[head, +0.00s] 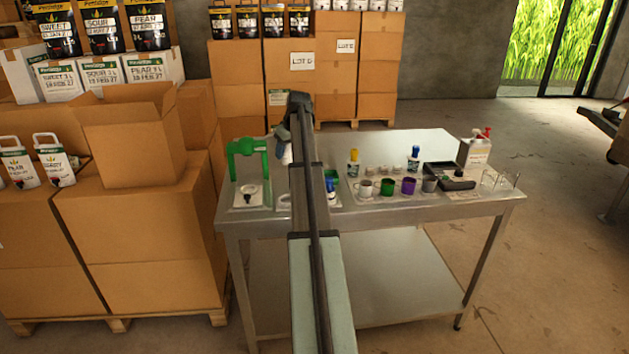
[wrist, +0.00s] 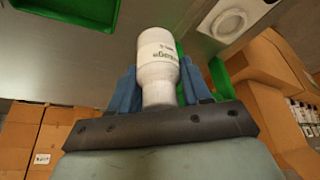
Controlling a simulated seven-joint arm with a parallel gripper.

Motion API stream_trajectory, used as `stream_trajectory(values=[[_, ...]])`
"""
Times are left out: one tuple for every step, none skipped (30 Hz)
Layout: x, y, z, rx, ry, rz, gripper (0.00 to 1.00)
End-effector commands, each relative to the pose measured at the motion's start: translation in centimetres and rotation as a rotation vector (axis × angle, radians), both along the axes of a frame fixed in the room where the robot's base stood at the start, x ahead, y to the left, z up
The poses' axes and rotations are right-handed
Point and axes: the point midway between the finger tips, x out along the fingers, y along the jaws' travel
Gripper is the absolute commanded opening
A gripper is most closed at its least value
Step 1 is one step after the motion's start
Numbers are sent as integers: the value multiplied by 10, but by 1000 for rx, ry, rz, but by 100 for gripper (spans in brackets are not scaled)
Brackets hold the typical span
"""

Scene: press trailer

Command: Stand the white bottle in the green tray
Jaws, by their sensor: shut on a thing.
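The white bottle (wrist: 158,55), with a dark printed label that reads upside down, is between the blue fingers of my gripper (wrist: 158,88) in the wrist view. My gripper is shut on it. In the head view the bottle (head: 287,155) shows small below the arm's end, above the back left of the table. The green tray (wrist: 72,10) is at the top left of the wrist view, apart from the bottle. In the head view my arm hides most of that area; a green edge (head: 337,178) shows just right of it. The tray's inside is mostly out of view.
A green frame stand (head: 248,160) is left of the gripper on the steel table (head: 400,222). Cups (head: 388,187), small bottles (head: 353,163), a dark device (head: 450,176) and a jug (head: 474,152) stand to the right. Cardboard boxes (head: 130,235) rise beside the table's left end.

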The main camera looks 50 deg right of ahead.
Motion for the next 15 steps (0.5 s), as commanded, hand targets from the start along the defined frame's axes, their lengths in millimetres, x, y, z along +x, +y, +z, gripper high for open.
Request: stream_trajectory(values=[[-14,-20,-1,1,2,-27,8],[-21,-31,-1,1,3,-41,8],[-30,-43,-2,1,4,-57,8],[-36,-52,-2,0,5,-69,8],[-42,-61,-3,-1,7,-81,8],[-49,-71,-3,-1,8,-96,8],[-54,-79,-3,-2,8,-107,8],[-58,-85,-4,-3,8,-117,8],[-61,-94,-4,-4,10,-131,8],[-63,-100,-4,-4,10,-140,8],[-64,-106,-4,-6,9,-150,8],[-57,-111,-3,-9,7,-164,8],[-56,-114,-2,-12,4,-178,8],[-55,-115,-1,-14,1,-190,8],[-56,-115,-2,-12,-2,-205,8]])
